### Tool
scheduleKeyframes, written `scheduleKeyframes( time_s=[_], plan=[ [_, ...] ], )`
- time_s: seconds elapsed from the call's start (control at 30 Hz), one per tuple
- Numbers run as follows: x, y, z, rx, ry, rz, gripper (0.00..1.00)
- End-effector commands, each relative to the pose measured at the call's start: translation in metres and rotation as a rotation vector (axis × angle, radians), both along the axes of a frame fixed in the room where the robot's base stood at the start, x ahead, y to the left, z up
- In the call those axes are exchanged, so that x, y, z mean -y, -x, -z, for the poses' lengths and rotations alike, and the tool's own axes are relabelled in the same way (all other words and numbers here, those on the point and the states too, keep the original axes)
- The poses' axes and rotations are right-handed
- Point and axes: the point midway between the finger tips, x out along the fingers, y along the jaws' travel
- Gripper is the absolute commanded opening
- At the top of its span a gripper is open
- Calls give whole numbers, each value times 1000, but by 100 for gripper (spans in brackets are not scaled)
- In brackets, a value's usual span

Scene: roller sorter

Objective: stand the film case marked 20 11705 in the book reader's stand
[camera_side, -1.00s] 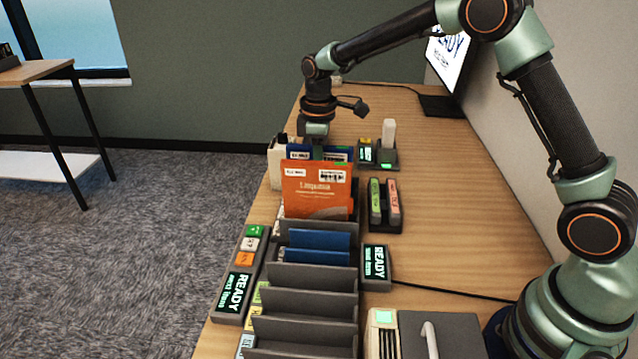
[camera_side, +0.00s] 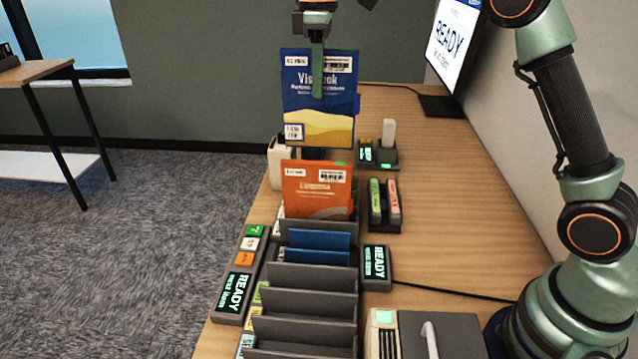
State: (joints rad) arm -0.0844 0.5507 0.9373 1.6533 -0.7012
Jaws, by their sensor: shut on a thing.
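My gripper (camera_side: 317,85) is shut on a blue case (camera_side: 335,105) with a yellow wave pattern and white labels, and holds it upright in the air above the far end of the rack. The number on its label is too small to read. An orange case (camera_side: 317,185) stands upright in the grey slotted rack (camera_side: 312,303), just below and nearer than the blue one. Two plain blue items (camera_side: 318,240) sit in nearer slots. I cannot tell which of the devices is the book reader's stand, and no label reading 20 11705 is legible.
A READY display (camera_side: 376,263) stands right of the rack, and another (camera_side: 236,292) stands left. A holder with green and pink items (camera_side: 384,203) and a small device with a white block (camera_side: 389,133) stand at right. A white device (camera_side: 278,162) stands at far left. Table at right is free.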

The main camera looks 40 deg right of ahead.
Motion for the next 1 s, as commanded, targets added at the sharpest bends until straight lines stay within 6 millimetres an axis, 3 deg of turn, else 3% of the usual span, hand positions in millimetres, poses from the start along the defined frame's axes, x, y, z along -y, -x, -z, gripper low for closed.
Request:
scheduleKeyframes(
  time_s=[0.33, 0.77, 1.0],
  plan=[
    [0, 0, -32, 3, 0, 0, 0],
    [0, 0, -57, 1, 0, 0, 0],
    [-20, 13, -60, 1, -1, -3, 0]
  ],
)
